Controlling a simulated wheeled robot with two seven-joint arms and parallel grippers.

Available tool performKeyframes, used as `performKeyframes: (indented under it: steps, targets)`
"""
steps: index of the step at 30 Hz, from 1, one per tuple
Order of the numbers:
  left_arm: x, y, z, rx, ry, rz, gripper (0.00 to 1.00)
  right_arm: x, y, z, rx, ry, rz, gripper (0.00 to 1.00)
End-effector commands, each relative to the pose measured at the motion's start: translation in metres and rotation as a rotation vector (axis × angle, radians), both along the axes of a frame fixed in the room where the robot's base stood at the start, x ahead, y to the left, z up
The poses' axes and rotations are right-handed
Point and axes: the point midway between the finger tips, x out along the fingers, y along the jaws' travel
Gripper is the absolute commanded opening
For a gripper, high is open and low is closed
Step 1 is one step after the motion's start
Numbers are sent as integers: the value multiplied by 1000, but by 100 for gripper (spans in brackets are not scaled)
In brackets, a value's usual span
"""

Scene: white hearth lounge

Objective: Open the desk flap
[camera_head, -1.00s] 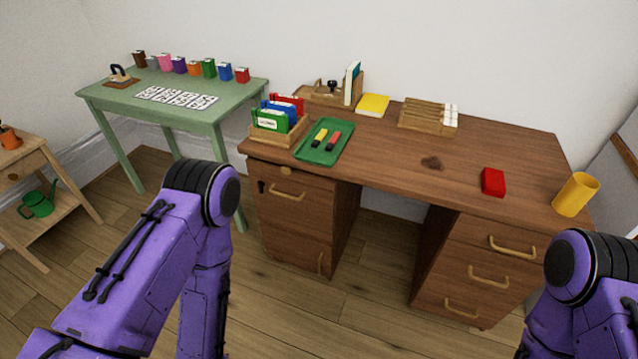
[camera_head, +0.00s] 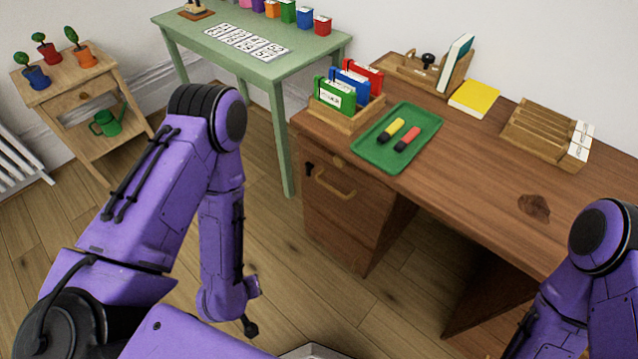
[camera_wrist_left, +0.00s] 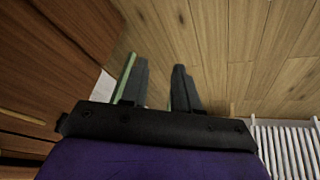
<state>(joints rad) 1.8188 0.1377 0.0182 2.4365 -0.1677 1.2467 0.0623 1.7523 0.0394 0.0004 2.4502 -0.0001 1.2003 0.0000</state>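The brown wooden desk (camera_head: 455,150) stands at the right in the head view. Its left pedestal (camera_head: 345,225) has a front with a brass-coloured bar handle (camera_head: 334,183) and a dark key or lock (camera_head: 309,169) near the upper left corner. I see no panel standing open, and cannot tell which panel is the flap. In the left wrist view my left gripper (camera_wrist_left: 155,66) is open and empty over the floor, with brown wood (camera_wrist_left: 45,65) to its left. My right gripper is out of view; only my right arm shows.
A green tray (camera_head: 365,155) with two markers, a file holder (camera_head: 345,118), a yellow book (camera_head: 474,98) and a wooden rack (camera_head: 545,137) stand on the desk. A green table (camera_head: 180,30) and a plant stand (camera_head: 70,85) are behind. Floor before the pedestal is free.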

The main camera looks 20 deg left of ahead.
Motion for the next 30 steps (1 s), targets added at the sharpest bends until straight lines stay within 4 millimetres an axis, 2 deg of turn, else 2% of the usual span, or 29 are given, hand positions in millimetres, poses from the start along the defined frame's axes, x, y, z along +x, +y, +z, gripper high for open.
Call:
performKeyframes:
  steps: [1, 3, 4, 7, 9, 12, 15, 18, 23, 30]
  targets:
    - [29, -11, -42, -88, -95, 33, 30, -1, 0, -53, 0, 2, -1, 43]
    - [76, -31, -62, -251, -262, 77, 30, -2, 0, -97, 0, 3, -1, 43]
    - [97, -38, -66, -327, -339, 95, 30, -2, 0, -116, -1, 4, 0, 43]
    - [158, -57, -60, -582, -595, 134, 30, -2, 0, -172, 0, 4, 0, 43]
    - [189, -64, -44, -752, -757, 140, 30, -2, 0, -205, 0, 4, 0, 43]
    - [216, -68, -15, -955, -942, 121, 30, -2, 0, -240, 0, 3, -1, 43]
    - [227, -68, 10, -1094, -1061, 92, 30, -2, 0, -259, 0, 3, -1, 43]
    - [230, -68, 27, -1165, -1117, 68, 30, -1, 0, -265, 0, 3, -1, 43]
    - [247, -75, 39, -1183, -1130, 54, 30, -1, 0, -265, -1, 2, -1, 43]
    - [297, -94, 48, -1180, -1127, 53, 30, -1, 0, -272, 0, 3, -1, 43]
